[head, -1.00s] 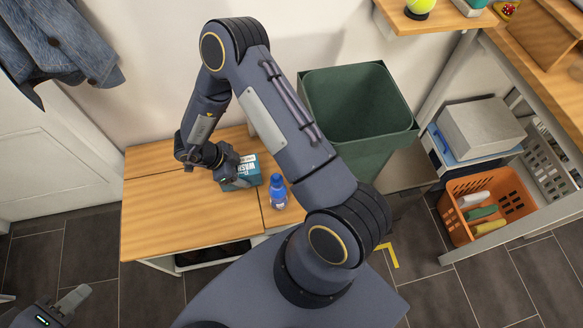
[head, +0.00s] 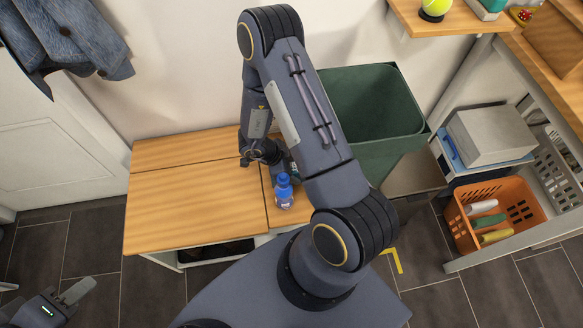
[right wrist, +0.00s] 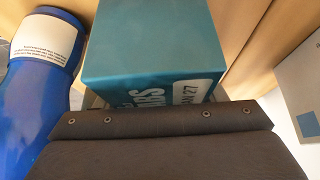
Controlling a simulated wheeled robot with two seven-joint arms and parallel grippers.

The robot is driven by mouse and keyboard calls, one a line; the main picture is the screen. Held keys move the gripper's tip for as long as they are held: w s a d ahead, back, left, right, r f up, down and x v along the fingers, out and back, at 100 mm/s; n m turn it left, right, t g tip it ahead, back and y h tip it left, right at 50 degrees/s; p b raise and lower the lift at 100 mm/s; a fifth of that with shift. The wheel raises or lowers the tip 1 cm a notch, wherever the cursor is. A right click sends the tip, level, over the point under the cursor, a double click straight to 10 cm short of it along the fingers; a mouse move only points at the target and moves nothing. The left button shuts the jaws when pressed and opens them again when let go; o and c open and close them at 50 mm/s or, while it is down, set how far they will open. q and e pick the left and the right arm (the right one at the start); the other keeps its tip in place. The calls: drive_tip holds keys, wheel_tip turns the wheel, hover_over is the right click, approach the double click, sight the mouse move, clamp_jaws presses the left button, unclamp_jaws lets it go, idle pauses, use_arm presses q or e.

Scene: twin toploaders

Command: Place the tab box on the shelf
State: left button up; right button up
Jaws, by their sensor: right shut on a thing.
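The tab box is a teal box with white lettering (right wrist: 155,50), large in the right wrist view. My right gripper (head: 272,158) is shut on it over the low wooden cabinet (head: 190,205). In the head view my own arm hides nearly all of the box; only a sliver of teal (head: 293,169) shows. Whether its base touches the wood I cannot tell. A wooden wall shelf (head: 462,20) at the top right holds a tennis ball and a teal-and-white item. My left gripper (head: 75,292) is low at the left, away from everything; its opening is unclear.
A blue bottle (head: 284,192) stands close beside the box, also in the right wrist view (right wrist: 45,90). A green bin (head: 375,105) stands right of the cabinet. An orange basket (head: 465,235) and grey box (head: 490,135) sit further right. The cabinet's left is clear.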

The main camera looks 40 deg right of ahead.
drive_tip(key=o, duration=1.2)
drive_tip(key=shift+o, duration=0.2)
